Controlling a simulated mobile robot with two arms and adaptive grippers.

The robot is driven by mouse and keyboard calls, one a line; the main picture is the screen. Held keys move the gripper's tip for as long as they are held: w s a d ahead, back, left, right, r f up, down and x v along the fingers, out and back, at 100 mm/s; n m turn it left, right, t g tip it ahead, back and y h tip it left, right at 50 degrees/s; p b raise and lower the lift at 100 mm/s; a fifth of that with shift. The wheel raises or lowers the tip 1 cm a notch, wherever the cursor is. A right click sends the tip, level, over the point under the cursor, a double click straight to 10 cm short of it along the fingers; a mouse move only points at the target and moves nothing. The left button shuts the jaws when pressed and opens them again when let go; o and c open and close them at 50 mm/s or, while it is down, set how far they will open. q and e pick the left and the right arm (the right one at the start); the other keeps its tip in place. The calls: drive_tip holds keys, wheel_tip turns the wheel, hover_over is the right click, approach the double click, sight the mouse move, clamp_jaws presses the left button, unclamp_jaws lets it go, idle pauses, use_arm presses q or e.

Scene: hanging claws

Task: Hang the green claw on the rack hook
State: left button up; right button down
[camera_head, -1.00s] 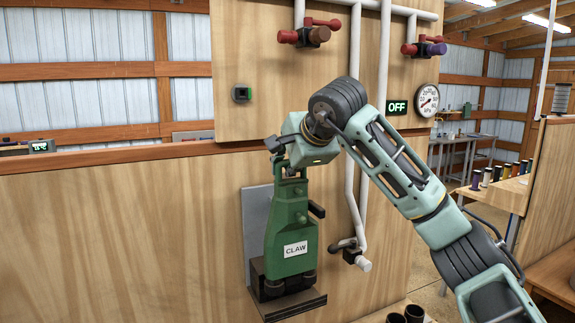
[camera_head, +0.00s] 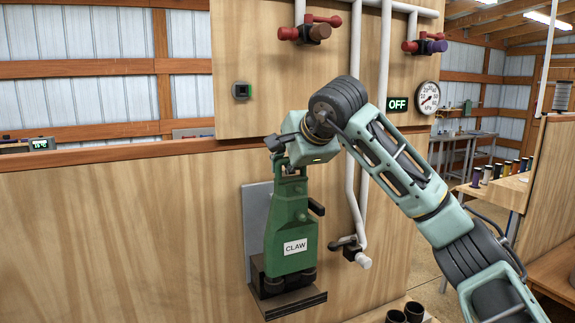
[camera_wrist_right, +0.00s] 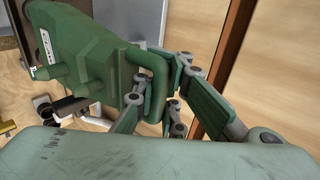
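The green claw (camera_head: 287,225), with a white CLAW label, is upright against a grey back plate (camera_head: 257,235) on the wooden panel. Its lower end is at a dark ledge (camera_head: 292,305); I cannot tell whether it rests on it. No hook can be made out. My right gripper (camera_head: 291,166) is at the claw's top. In the right wrist view, the claw (camera_wrist_right: 85,65) has a loop handle (camera_wrist_right: 157,75), and the fingers of my right gripper (camera_wrist_right: 158,95) are closed in on both sides of it. My left gripper is not in view.
White pipes (camera_head: 350,180) run down the panel just right of the claw, ending in a low valve (camera_head: 356,255). Red-handled valves (camera_head: 312,32) and a gauge (camera_head: 426,97) are higher up. Dark cups (camera_head: 405,313) stand at the bottom. The panel left of the claw is bare.

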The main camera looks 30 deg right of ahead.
sight(292, 179)
drive_tip(key=shift+f, duration=0.3)
idle(0.4)
drive_tip(key=shift+f+b, duration=1.55)
drive_tip(key=shift+f, duration=0.35)
drive_tip(key=c, duration=1.9)
unclamp_jaws()
drive_tip(key=shift+s, duration=0.1)
drive_tip(key=shift+o, duration=0.7)
drive_tip(key=shift+f, duration=0.15)
drive_tip(key=v, duration=1.2)
